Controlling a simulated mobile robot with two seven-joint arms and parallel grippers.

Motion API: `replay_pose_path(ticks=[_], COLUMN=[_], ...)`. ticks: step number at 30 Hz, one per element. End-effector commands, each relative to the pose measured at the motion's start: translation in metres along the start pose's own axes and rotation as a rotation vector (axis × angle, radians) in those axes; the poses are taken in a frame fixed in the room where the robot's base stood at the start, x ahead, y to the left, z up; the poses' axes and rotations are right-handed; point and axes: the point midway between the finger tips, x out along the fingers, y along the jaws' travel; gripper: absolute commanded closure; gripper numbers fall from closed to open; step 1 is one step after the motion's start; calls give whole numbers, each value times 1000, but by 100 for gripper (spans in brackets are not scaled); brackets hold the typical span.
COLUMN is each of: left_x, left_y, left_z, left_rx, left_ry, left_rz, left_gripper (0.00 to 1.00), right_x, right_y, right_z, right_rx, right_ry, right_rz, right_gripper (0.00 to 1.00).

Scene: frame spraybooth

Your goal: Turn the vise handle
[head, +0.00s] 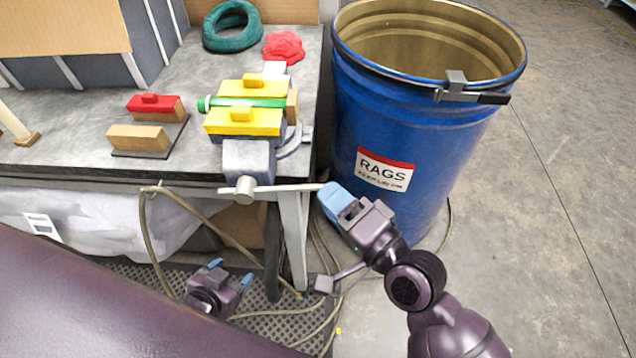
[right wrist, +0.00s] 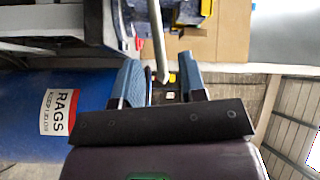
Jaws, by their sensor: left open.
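The vise (head: 248,160) is bolted at the bench's front right corner, with yellow jaw pads around a green rod (head: 250,103). Its handle (head: 285,188) is a thin pale bar lying about level through the grey screw end (head: 244,190). My right gripper (head: 335,198) is at the handle's right end. In the right wrist view, the handle (right wrist: 158,45) reaches between the spread blue fingers (right wrist: 161,85), with gaps on both sides; contact cannot be told. My left gripper (head: 231,272) is open and empty, low in front of the bench.
A blue rags drum (head: 375,120) stands right of the bench (head: 60,165), close behind my right gripper. A hose (head: 150,235) hangs below the bench edge. Red and tan blocks (head: 140,138), a teal coil (head: 213,43) and a red cloth (head: 284,47) lie on the bench. Floor at right is clear.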

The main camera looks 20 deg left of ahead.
Motion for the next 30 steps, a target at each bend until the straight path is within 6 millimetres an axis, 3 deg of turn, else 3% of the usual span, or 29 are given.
replay_pose_path(ticks=[3, 9, 20, 28, 30], left_x=[1, 1, 1, 1, 1], left_y=[2, 3, 2, 1, 1], left_z=[-1, -1, -1, -1, -1], left_rx=[-8, -11, -6, -3, -2], left_ry=[2, 3, 2, 2, 2], left_rz=[0, 0, 1, 1, 1], left_gripper=[31, 31, 31, 31, 31], right_x=[18, 36, 40, 40, 40], right_y=[-1, 0, 0, 0, 0], right_z=[0, 0, 0, 0, 0], right_rx=[1, 0, -1, -1, -1], right_ry=[0, 0, 0, 0, 0], right_rz=[-1, 1, 1, 1, 1], right_gripper=[62, 62, 62, 100, 100])
